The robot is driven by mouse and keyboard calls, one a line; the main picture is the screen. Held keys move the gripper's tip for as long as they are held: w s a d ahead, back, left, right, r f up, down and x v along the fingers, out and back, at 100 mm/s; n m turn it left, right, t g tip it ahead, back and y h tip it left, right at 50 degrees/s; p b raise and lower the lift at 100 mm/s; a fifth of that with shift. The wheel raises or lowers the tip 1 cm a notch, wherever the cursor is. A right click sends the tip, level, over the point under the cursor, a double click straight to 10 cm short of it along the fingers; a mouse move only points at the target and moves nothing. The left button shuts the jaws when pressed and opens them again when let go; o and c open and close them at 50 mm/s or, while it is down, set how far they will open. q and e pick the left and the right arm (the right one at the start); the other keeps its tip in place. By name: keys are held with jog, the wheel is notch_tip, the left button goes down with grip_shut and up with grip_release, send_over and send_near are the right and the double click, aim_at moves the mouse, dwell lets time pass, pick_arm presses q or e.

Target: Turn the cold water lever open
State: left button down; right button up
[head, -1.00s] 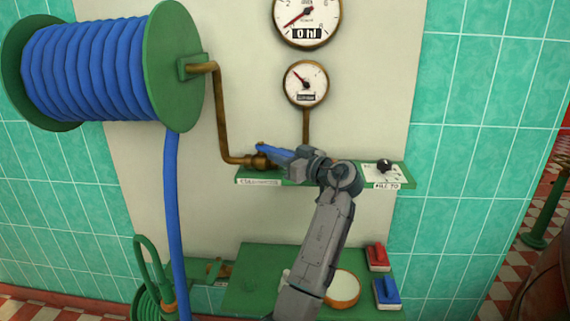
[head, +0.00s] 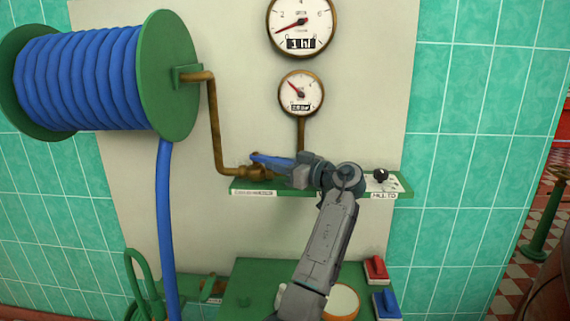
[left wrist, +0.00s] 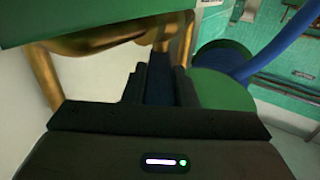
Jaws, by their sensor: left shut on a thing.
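The blue lever (head: 266,160) sits on the brass valve (head: 256,172) at the left end of the green shelf, where the brass pipe from the reel ends. It lies roughly sideways, pointing left. My left gripper (head: 293,167) is shut on the lever from the right. The left wrist view shows the dark blue lever (left wrist: 159,72) between the fingers of my gripper (left wrist: 160,88). Its gripped part is hidden in the head view. My right gripper is not in view.
The green shelf (head: 300,188) also carries a black knob (head: 380,176) on the right. Two round gauges (head: 300,93) are on the panel above. A blue hose reel (head: 80,75) is at the left, its hose (head: 168,220) hanging down.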

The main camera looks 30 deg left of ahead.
pick_arm(q)
jog(key=c, duration=1.3)
grip_release()
jog(key=shift+a+r, duration=0.2)
jog(key=shift+r, duration=0.05)
jog(key=shift+c, duration=0.2)
jog(key=shift+o, duration=0.9)
jog(key=shift+a+f, duration=0.15)
jog(key=shift+d+f, duration=0.15)
jog(key=shift+d, duration=0.35)
jog(key=s+d+b, duration=0.1)
jog(key=d, duration=0.9)
jog(key=shift+r, duration=0.2)
